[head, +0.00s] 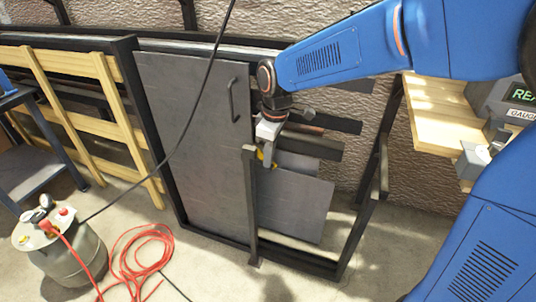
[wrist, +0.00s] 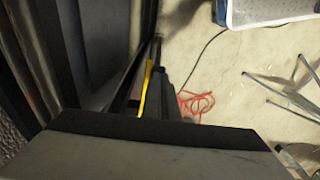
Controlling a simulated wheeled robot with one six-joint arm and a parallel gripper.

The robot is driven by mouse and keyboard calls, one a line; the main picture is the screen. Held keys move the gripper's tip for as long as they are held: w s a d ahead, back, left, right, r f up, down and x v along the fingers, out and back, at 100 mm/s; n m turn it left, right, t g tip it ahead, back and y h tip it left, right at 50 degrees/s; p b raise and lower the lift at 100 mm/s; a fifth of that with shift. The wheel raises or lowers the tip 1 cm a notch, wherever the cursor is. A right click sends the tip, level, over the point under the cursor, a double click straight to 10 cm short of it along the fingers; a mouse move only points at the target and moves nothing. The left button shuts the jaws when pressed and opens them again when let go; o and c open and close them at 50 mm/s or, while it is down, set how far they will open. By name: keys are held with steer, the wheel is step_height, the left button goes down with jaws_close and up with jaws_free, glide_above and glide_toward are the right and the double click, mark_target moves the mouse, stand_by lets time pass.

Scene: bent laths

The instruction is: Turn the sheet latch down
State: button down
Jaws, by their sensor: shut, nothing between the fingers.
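A large grey sheet (head: 190,145) with a dark bar handle (head: 233,100) stands upright in the dark metal rack. A yellow piece, probably the sheet latch (head: 261,155), shows at the upper part of the rack's short front post (head: 251,205). It is mostly hidden by my gripper, so its angle is unclear in the head view. In the wrist view a thin yellow bar (wrist: 146,85) runs away from my gripper, beside a dark post. My gripper (head: 266,146) is shut and empty, close to the post top; contact cannot be told.
Smaller grey sheets (head: 295,207) and dark laths (head: 315,147) sit in the rack right of the post. A wooden shelf (head: 435,125) with a gauge box stands at right. A tank (head: 60,255) and coiled red hose (head: 140,262) lie on the floor at left. A black cable hangs across the front.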

steer(key=shift+d+f+y, duration=0.15)
steer(key=shift+f+y, duration=0.15)
steer(key=shift+f, duration=0.05)
steer(key=shift+f+t+y, duration=0.55)
steer(key=shift+t+y, duration=0.05)
steer(key=shift+y, duration=0.6)
steer(key=shift+a+x, duration=0.2)
steer(key=shift+x, duration=0.9)
steer(key=shift+a+f, duration=0.15)
steer(key=shift+a, duration=0.05)
steer(key=shift+w+a+f, duration=0.1)
steer(key=shift+r, duration=0.8)
